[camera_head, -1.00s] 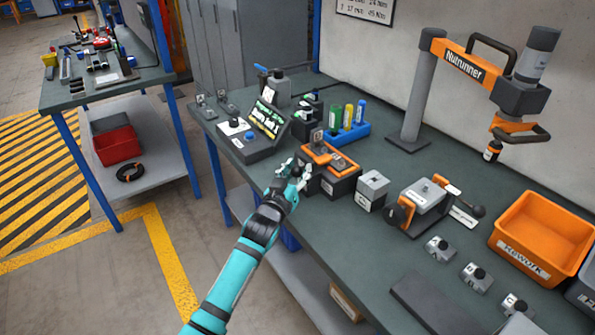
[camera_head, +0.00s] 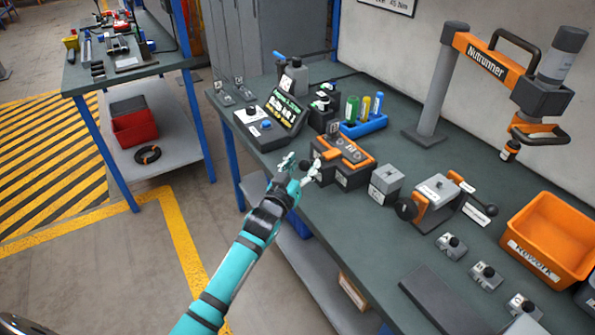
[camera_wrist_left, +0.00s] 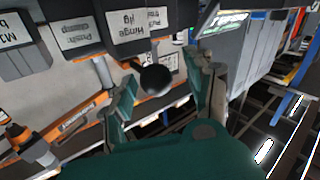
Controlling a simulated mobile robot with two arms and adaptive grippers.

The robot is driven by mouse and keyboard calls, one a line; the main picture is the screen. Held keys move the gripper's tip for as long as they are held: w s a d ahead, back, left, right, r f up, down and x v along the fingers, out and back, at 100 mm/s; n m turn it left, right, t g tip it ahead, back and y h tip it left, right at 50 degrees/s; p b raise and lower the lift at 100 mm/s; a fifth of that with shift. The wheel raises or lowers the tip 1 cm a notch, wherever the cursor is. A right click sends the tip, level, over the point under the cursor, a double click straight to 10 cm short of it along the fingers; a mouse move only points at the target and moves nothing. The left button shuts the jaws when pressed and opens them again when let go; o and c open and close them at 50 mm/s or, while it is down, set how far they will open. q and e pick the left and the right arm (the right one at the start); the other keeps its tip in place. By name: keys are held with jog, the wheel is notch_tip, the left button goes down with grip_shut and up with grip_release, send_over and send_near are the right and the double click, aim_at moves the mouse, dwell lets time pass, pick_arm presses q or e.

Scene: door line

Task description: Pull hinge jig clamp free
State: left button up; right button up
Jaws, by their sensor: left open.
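The hinge jig (camera_head: 347,162) is a dark box with an orange top on the front part of the bench. In the left wrist view its "Hinge jig" label (camera_wrist_left: 137,24) shows at the top. A black ball knob (camera_wrist_left: 155,80), seemingly the clamp's handle end, stands out in front of the jig. My left gripper (camera_head: 299,166) is at the bench's front edge, just left of the jig. It is open. In the left wrist view its fingers (camera_wrist_left: 166,84) lie on either side of the knob; I cannot tell whether they touch it. My right gripper is out of view.
A grey block (camera_head: 386,182) and a clamp fixture (camera_head: 436,190) stand right of the jig. A display console (camera_head: 270,122) and a blue marker rack (camera_head: 365,127) are behind. The nutrunner (camera_head: 490,62) overhangs the bench. An orange bin (camera_head: 548,235) is at right. The floor left of the bench is clear.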

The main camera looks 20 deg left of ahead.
pick_arm(q)
jog(key=s+a, duration=0.1)
jog(key=s, duration=1.1)
jog(key=shift+a, duration=0.1)
jog(key=s+f+m+g, duration=0.1)
jog(key=s+f+g, duration=0.25)
jog(key=f, duration=0.85)
jog(key=s+f+g, duration=0.2)
jog(key=s+f, duration=0.3)
jog(key=f, duration=0.7)
jog(key=s+f+m+g, duration=0.1)
jog(key=s+f+g, duration=0.3)
jog(key=f, duration=0.9)
jog(key=s+f+g, duration=0.2)
jog(key=s+f, duration=0.3)
jog(key=s, duration=0.6)
jog(key=s+f+m+g+p, duration=0.1)
jog(key=s+f+g, duration=0.2)
jog(key=s+f, duration=0.3)
jog(key=s+f+m+g+y, duration=0.1)
jog(key=s+f, duration=0.5)
jog(key=s, duration=1.1)
jog(key=shift+a+f+g, duration=0.2)
jog(key=shift+a+g, duration=0.2)
jog(key=shift+g, duration=0.35)
